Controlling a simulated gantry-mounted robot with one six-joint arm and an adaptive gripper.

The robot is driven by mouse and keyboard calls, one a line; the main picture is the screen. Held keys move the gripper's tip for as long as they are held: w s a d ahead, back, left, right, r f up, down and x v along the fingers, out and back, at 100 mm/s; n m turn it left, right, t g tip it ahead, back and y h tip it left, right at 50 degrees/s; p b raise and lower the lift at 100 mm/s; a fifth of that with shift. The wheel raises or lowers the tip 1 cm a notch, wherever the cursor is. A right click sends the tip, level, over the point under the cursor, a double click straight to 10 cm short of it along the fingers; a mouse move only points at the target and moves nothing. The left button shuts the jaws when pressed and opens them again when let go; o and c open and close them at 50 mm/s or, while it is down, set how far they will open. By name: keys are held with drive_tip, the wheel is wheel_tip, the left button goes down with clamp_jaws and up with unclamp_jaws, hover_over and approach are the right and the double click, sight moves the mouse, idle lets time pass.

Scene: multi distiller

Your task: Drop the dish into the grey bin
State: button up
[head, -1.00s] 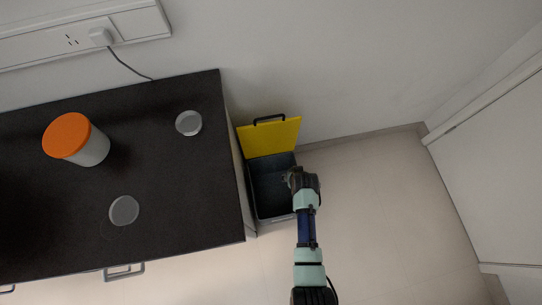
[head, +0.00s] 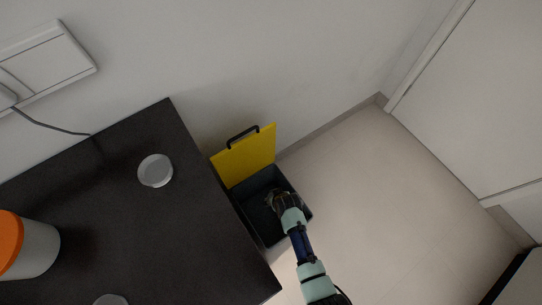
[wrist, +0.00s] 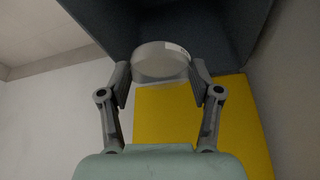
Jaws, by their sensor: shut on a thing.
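The grey bin (head: 262,182) stands on the floor beside the dark bench, its yellow lid (head: 248,156) open and leaning toward the wall. My gripper (head: 274,201) is over the bin's opening. In the wrist view my gripper (wrist: 160,72) is shut on a round, pale grey dish (wrist: 158,62) with a small white label, one finger on each side. The bin's dark inside (wrist: 225,38) shows behind the dish, and the yellow lid (wrist: 160,115) lies below it. In the head view the dish is too small and hidden by my gripper to make out.
Two other round dishes, one near the bench's back edge (head: 155,170) and one at the picture's bottom (head: 110,300), sit on the black bench (head: 110,220). An orange-lidded jar (head: 35,250) stands at left. The floor to the right (head: 370,190) is clear.

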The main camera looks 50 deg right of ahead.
drive_tip(key=shift+f, duration=0.55)
drive_tip(key=shift+r, duration=0.1)
drive_tip(key=o, duration=0.9)
drive_tip(key=shift+c, duration=0.2)
drive_tip(key=v, duration=1.2)
